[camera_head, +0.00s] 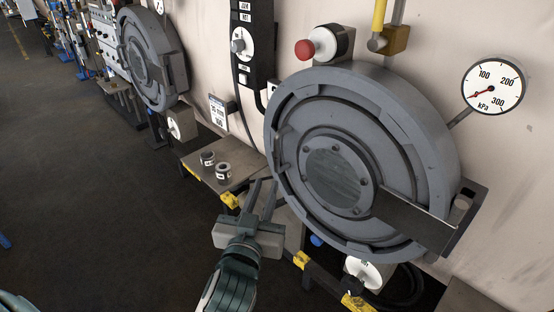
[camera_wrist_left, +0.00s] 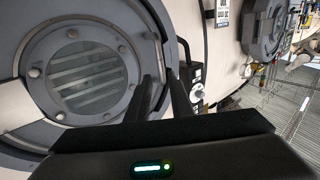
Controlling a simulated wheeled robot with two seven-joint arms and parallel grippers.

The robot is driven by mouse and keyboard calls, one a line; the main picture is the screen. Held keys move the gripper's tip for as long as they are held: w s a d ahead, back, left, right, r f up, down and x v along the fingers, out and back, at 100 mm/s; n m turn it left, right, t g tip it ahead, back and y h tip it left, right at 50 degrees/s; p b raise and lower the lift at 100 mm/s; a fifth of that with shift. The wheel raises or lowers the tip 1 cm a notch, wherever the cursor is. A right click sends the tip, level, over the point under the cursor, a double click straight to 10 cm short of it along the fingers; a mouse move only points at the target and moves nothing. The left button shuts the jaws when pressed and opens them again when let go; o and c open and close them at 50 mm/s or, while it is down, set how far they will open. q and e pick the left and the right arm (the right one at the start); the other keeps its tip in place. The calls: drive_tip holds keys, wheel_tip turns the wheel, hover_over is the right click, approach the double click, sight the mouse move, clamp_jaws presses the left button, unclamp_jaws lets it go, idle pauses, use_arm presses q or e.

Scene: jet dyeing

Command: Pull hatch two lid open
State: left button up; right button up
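The near large round grey hatch lid (camera_head: 395,120) has a round window with bolts around it. It appears to lie against its wall mount. A flat hinge arm (camera_head: 415,222) crosses its lower right. My left gripper (camera_head: 266,184) is beside the lid's lower left edge, its fingers pointing up at the rim. In the left wrist view the lid (camera_wrist_left: 40,75) fills the left side, and the two fingers (camera_wrist_left: 160,80) stand apart near its rim. Whether they touch the rim cannot be told. My right gripper is not in view.
A second round hatch (camera_head: 148,60) is farther left. A small shelf (camera_head: 232,155) with two small cylinders (camera_head: 223,171) sits beside my left gripper. A red knob (camera_head: 305,50) and a pressure gauge (camera_head: 493,86) are on the wall.

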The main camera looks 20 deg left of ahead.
sight(277, 156)
use_arm(q)
drive_tip(key=w+p, duration=0.1)
drive_tip(key=w, duration=0.3)
drive_tip(key=w+a, duration=0.1)
drive_tip(key=w, duration=0.3)
drive_tip(key=w+a+p, duration=0.1)
drive_tip(key=w, duration=0.3)
drive_tip(key=shift+w+a+p, duration=0.25)
drive_tip(key=shift+p, duration=0.1)
drive_tip(key=shift+w+a, duration=0.15)
drive_tip(key=shift+w, duration=0.4)
clamp_jaws()
